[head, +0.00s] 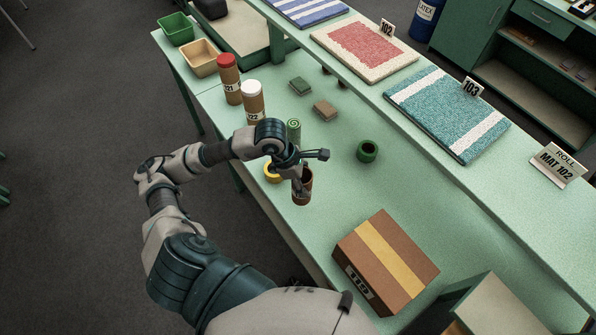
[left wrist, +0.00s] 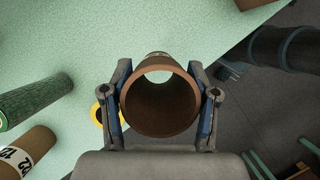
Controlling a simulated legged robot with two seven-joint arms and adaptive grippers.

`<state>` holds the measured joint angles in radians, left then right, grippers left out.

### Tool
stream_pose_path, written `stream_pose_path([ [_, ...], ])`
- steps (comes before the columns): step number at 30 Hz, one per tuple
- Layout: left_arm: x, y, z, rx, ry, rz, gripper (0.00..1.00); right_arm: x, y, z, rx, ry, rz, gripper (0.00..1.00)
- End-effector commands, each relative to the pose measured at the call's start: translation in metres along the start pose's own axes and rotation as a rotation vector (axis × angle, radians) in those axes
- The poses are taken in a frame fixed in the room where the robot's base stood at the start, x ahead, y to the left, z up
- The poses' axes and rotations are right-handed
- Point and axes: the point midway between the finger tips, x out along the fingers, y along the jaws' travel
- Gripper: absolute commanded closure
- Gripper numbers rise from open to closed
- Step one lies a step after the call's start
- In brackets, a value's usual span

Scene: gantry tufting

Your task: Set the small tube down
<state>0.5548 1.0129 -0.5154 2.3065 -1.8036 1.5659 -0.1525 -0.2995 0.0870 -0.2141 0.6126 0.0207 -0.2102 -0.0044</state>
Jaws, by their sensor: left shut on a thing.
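The small tube is a brown, open-ended cardboard tube (left wrist: 160,102) held between the two fingers of my left gripper (left wrist: 168,105). In the left wrist view I look into its open end and see pale green through the bore. In the head view my left gripper (head: 302,184) holds the tube (head: 302,195) near the front edge of the green table (head: 320,225). My gripper hides part of it there. I cannot tell how far its lower end is from the table top. My right gripper does not show.
A yellow ring (head: 271,173), a green rolled mat (head: 294,131) and a dark green ring (head: 367,151) are near the held tube. Tall tubes with a red cap (head: 228,78) and a white cap (head: 252,101) stand behind. A cardboard box (head: 386,262) lies at right. Table between is clear.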

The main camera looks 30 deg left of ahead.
Motion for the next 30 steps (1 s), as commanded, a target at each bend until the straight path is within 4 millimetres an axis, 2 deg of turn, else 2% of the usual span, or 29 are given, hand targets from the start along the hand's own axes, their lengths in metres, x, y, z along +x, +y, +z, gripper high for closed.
stream_pose_path([
  [12, 0.045, 0.003, -0.023, -0.003, -0.003, -0.005, 0.81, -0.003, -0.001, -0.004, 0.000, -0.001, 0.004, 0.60],
  [18, 0.048, 0.004, -0.023, -0.001, -0.003, -0.002, 0.81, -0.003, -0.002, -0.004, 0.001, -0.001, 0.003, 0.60],
  [19, 0.048, 0.004, -0.023, -0.001, -0.003, -0.002, 0.36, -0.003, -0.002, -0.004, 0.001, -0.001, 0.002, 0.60],
  [21, 0.048, 0.004, -0.022, -0.001, -0.002, -0.002, 0.18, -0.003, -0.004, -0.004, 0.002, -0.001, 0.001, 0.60],
  [22, 0.048, 0.004, -0.022, -0.001, -0.002, -0.002, 0.15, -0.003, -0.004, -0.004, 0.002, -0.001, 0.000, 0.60],
  [30, 0.048, 0.003, -0.020, 0.000, -0.001, -0.002, 0.15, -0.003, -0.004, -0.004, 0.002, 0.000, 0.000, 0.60],
])
